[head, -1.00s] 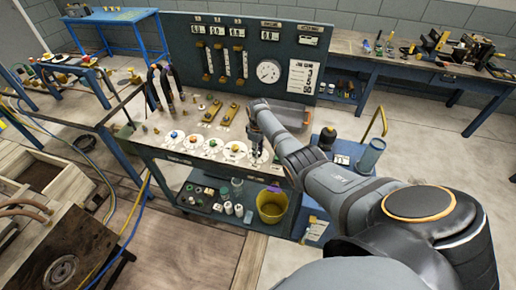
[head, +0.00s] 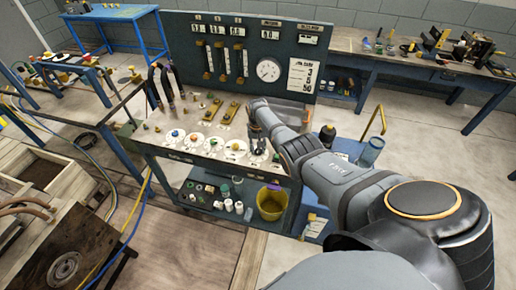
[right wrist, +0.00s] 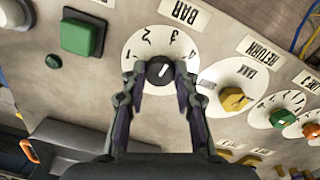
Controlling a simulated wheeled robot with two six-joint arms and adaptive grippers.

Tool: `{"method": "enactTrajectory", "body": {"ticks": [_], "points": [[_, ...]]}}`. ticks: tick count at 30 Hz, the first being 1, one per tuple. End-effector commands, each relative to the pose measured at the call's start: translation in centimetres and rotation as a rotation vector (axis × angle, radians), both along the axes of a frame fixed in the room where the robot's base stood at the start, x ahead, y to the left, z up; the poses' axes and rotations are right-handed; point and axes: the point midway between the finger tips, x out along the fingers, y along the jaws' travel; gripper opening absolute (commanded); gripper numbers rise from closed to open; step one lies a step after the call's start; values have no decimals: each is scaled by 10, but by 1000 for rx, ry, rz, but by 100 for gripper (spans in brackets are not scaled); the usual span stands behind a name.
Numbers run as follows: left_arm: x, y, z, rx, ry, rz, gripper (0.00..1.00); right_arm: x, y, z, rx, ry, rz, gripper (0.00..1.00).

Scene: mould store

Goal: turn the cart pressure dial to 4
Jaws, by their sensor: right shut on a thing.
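The pressure dial, labelled BAR, shows in the right wrist view as a white plate (right wrist: 150,50) marked 1 to 4, with a black knob (right wrist: 159,70) at its middle. A white mark on the knob points up and to the right, toward the side of 3 and 4; its exact reading is hard to tell. My right gripper (right wrist: 159,80) is shut on the knob, with one finger on each side. In the head view my right gripper (head: 259,150) is at the right end of the cart's panel (head: 190,150) and partly hides the dial. My left gripper is not in view.
Beside the dial are a green square button (right wrist: 82,37) and a yellow knob (right wrist: 233,99). A backboard (head: 245,50) with a round gauge (head: 268,70) stands behind the panel. A yellow bucket (head: 271,203) is on the lower shelf. A workbench (head: 410,70) is at the back right.

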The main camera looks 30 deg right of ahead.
Motion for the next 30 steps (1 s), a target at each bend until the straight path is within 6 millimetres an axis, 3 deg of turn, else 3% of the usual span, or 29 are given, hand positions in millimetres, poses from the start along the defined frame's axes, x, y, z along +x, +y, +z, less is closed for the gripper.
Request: {"method": "enactTrajectory", "body": {"ticks": [15,30], "points": [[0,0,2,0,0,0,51,1,0,1,0,-2,-454,0],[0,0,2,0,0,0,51,1,-1,1,0,-2,-668,0]]}}
